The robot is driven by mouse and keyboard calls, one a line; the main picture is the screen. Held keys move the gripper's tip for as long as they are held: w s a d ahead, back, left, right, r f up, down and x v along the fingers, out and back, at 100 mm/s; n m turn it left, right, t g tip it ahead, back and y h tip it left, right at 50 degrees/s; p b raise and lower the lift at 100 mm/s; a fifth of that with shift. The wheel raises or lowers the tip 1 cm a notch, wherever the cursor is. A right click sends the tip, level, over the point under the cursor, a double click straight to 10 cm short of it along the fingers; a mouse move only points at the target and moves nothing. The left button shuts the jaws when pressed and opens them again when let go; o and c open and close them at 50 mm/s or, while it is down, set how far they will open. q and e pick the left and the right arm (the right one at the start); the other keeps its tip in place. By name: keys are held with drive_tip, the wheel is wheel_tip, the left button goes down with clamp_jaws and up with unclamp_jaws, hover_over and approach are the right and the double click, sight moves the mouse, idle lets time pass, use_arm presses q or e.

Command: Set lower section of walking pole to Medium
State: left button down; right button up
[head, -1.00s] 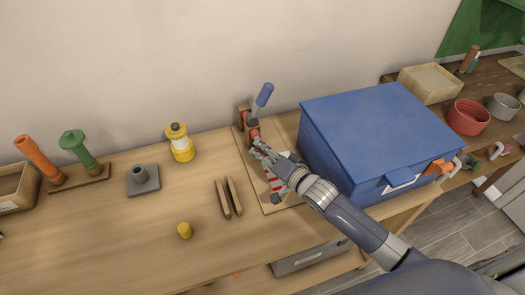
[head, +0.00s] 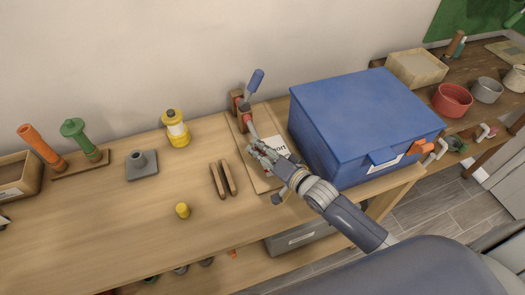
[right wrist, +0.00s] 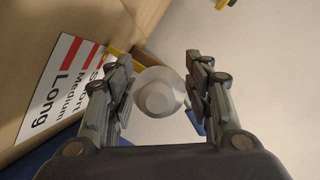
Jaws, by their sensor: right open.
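The walking pole has a blue handle (head: 255,80) and a grey shaft. It is held in a brown wooden clamp (head: 237,102) on a board (head: 245,165) at the back of the workbench. A white card (head: 279,147) lies on the board; in the right wrist view the card (right wrist: 62,90) reads Short, Medium and Long with red bars. My right gripper (head: 256,153) is open near the pole's lower end. In the right wrist view the round pale pole end (right wrist: 155,97) shows between the two fingers, with gaps on both sides. My left gripper is not in view.
A large blue box (head: 360,115) stands close to the right of the board and my right arm. Two wooden strips (head: 222,180) and a yellow cap (head: 182,211) lie left of it. A yellow-and-white bottle (head: 175,128) stands farther back.

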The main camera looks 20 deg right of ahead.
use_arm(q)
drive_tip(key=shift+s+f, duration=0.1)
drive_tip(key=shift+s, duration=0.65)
use_arm(e)
drive_tip(key=v, duration=1.2)
drive_tip(key=shift+f, duration=0.1)
